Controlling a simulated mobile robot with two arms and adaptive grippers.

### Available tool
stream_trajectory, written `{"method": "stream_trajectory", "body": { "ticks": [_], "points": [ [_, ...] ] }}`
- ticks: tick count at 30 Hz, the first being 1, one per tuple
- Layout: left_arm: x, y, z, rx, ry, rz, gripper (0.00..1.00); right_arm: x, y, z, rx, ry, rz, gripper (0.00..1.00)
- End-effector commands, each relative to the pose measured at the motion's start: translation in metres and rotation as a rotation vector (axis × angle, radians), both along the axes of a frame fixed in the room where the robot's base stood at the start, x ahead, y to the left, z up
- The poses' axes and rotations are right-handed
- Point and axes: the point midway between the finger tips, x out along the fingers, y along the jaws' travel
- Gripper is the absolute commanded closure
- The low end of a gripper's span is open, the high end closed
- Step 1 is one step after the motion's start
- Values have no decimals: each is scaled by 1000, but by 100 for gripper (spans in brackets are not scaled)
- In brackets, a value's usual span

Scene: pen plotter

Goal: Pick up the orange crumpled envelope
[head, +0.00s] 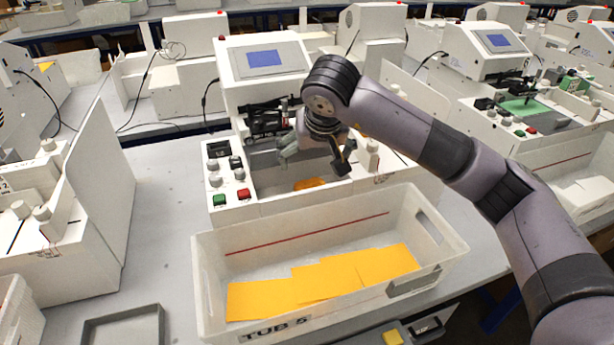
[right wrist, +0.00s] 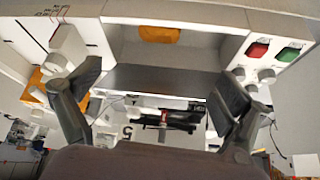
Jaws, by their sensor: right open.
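The orange crumpled envelope (head: 310,184) lies in the recessed bay of the white machine in the middle, near the bay's front edge. In the right wrist view the orange piece (right wrist: 160,33) shows at the top middle, against the grey bay. My right gripper (head: 316,160) hangs over the bay, just above and behind the envelope in the head view. Its two fingers are spread apart, and in the right wrist view nothing is between the fingertips (right wrist: 158,80). The left gripper is not in view.
A white tub (head: 205,270) marked TUB 5 stands in front of the machine with several flat yellow-orange envelopes (head: 330,278). Knobs and green and red buttons (head: 243,194) flank the bay. A grey tray (head: 125,310) lies at the front left.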

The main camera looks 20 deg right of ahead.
Motion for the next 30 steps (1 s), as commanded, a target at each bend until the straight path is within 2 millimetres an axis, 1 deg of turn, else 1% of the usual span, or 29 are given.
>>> {"method": "stream_trajectory", "body": {
  "ticks": [2,4,5,10,12,14,17,25,30],
  "points": [
    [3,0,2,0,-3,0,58,3,-2,-5,-4,4,-2,5],
    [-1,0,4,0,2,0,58,7,-2,-15,-3,7,-3,5],
    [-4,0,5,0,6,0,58,10,-2,-19,-3,7,-2,5],
    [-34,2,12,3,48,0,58,27,-6,-52,-2,8,-3,5],
    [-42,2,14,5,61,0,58,35,-6,-65,1,8,-3,5],
    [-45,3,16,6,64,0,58,41,-7,-76,-1,6,-2,5],
    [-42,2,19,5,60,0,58,49,-8,-89,0,5,-3,5],
    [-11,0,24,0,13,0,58,59,-10,-107,0,4,-3,5],
    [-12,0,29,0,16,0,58,72,-12,-131,0,6,-3,5]
  ]
}}
